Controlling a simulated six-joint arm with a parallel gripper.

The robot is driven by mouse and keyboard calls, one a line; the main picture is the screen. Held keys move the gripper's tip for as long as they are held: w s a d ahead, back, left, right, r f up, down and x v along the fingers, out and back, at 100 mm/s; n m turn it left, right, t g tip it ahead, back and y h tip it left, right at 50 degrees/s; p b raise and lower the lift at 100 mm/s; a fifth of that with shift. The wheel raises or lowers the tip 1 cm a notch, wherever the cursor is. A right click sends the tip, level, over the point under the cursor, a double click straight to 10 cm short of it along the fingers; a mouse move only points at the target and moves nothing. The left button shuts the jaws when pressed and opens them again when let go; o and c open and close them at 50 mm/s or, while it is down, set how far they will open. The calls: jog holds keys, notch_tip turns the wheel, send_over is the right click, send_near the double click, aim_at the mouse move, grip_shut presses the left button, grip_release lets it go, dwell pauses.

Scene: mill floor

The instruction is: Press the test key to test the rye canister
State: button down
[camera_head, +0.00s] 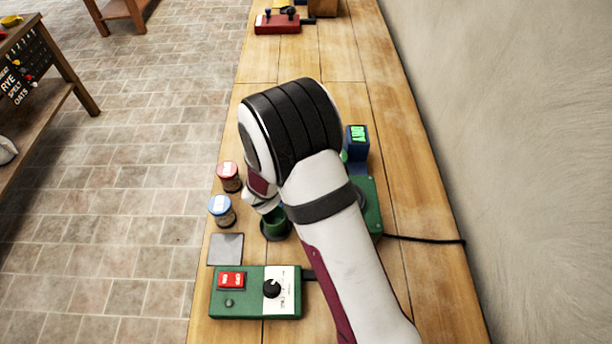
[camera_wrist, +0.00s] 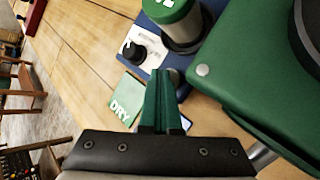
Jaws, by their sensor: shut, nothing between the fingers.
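In the wrist view my gripper (camera_wrist: 161,80) is shut, its two green fingers together and nothing between them. The fingertips are in front of a blue unit (camera_wrist: 152,58) with a black knob and a pale dial panel. A green-lidded canister (camera_wrist: 178,14) stands upright at this unit; its marking is cut off, so I cannot tell if it is rye. In the head view my wrist hides this spot.
In the head view a red-lidded jar (camera_head: 229,170) and a blue-lidded jar (camera_head: 221,205) stand at the bench's left edge. A grey plate (camera_head: 225,249) and a green control box (camera_head: 240,306) are nearer. A green machine (camera_head: 371,190) stands right of my arm. The far bench is clearer.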

jog(key=shift+r, duration=0.85)
jog(key=shift+r, duration=2.45)
